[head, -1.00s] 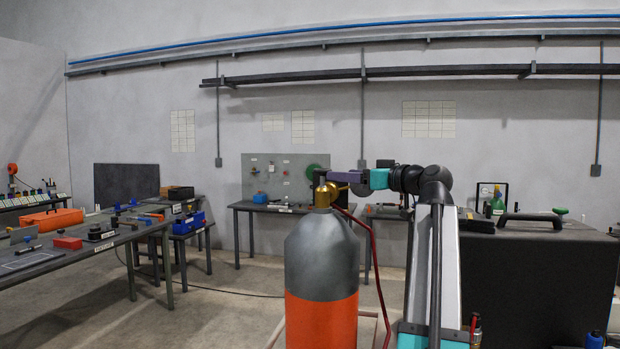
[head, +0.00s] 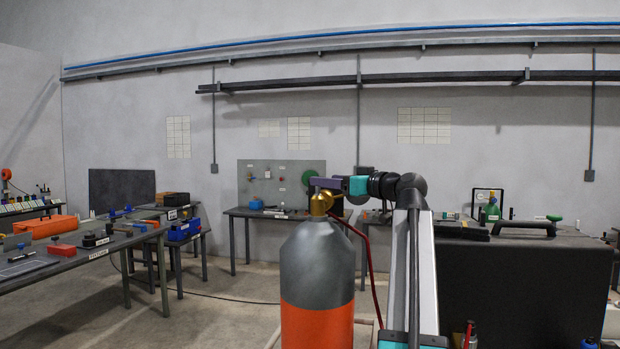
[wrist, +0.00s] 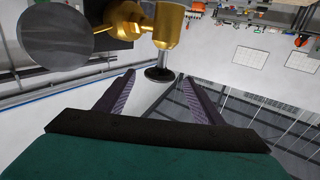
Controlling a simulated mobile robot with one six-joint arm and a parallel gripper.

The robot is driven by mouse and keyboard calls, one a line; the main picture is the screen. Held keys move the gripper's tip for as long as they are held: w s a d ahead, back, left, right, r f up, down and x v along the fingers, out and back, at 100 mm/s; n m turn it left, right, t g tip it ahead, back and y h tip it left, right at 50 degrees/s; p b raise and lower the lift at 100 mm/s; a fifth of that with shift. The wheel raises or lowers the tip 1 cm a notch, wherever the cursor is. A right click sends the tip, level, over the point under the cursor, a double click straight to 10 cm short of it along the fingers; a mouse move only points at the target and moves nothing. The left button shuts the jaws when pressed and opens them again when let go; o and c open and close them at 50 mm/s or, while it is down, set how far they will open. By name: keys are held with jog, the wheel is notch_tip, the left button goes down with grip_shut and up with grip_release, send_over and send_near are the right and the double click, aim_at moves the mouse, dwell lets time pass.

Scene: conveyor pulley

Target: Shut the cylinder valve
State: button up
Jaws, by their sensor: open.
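The gas cylinder (head: 317,265) stands upright in the head view, grey on top and orange below. Its brass valve (head: 320,204) sits on top, and brass fittings (wrist: 168,25) show at the top of the wrist view. My gripper (head: 316,183) is just above the brass valve in the head view; contact cannot be told. In the wrist view my gripper (wrist: 158,77) is open, its two purple fingers spread. A round grey disc (wrist: 55,38) is beside the brass fittings. The valve's handle cannot be made out clearly.
A red hose (head: 369,270) runs down behind the cylinder's right side. A large black case (head: 520,290) stands at the right. A workbench (head: 90,255) with tools is at the left. Open floor (head: 215,320) lies left of the cylinder.

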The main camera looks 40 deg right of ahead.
jog(key=w+p, duration=0.1)
jog(key=w, duration=0.8)
jog(key=shift+p, duration=0.35)
jog(key=shift+w, duration=0.1)
jog(key=c, duration=1)
